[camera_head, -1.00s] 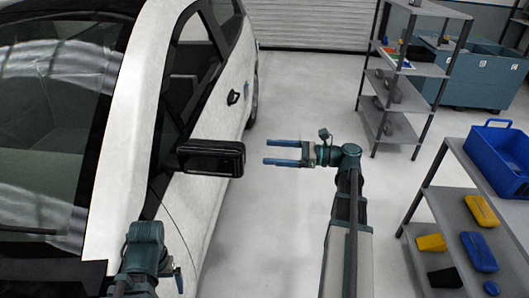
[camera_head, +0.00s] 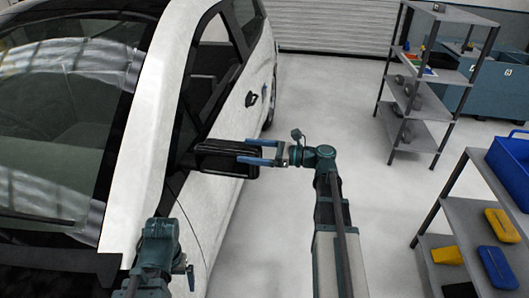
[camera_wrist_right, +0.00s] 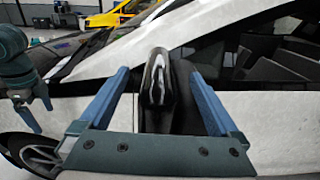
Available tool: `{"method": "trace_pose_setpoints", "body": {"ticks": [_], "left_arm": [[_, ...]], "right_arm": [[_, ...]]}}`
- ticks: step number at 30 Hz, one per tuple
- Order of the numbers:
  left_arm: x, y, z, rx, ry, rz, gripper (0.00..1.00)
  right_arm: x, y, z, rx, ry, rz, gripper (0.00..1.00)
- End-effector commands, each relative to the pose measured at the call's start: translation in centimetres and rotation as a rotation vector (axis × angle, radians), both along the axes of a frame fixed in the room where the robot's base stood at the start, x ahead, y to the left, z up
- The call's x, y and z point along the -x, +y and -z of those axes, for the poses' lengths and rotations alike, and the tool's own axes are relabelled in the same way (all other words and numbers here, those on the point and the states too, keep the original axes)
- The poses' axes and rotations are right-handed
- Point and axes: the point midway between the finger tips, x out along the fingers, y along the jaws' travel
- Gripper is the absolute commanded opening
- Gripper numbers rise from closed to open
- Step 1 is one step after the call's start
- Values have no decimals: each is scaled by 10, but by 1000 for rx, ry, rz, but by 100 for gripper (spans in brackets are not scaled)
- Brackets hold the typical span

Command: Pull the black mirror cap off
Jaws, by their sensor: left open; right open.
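The black mirror cap (camera_head: 226,160) is on the side mirror of the white car (camera_head: 225,205), at the car's front door. In the right wrist view the mirror cap (camera_wrist_right: 158,80) stands between my two blue fingers, with a gap on each side. My right gripper (camera_head: 257,152) is open, its fingers pointing left at the outer end of the cap and overlapping it in the head view. My left gripper (camera_head: 190,276) is open near the car's side, low in the head view, pointing down and away from the mirror.
A grey shelf rack (camera_head: 415,105) stands at the back right. A nearer shelf (camera_head: 465,215) at the right holds a blue bin (camera_head: 512,165) and yellow and blue blocks. The floor (camera_head: 320,100) between the car and the shelves is clear.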

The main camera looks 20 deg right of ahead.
Motion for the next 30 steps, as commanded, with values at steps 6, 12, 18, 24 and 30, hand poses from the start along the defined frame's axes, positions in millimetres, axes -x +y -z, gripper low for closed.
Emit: {"method": "trace_pose_setpoints", "body": {"ticks": [6, 12, 18, 24, 30], "left_arm": [[0, 0, 0, 0, 0, 0, 100], [0, 0, 0, 0, 0, 0, 100], [0, 0, 0, 0, 0, 0, 100], [0, 0, 0, 0, 0, 0, 100], [0, 0, 0, 0, 0, 0, 100]], "right_arm": [[-7, 11, 0, 0, 0, 0, 98], [-8, 12, 0, 0, 0, 0, 98], [-8, 11, 0, 0, 0, 0, 81], [-8, 11, 0, 0, 0, 0, 45], [-8, 11, 0, 0, 0, 0, 9]]}}
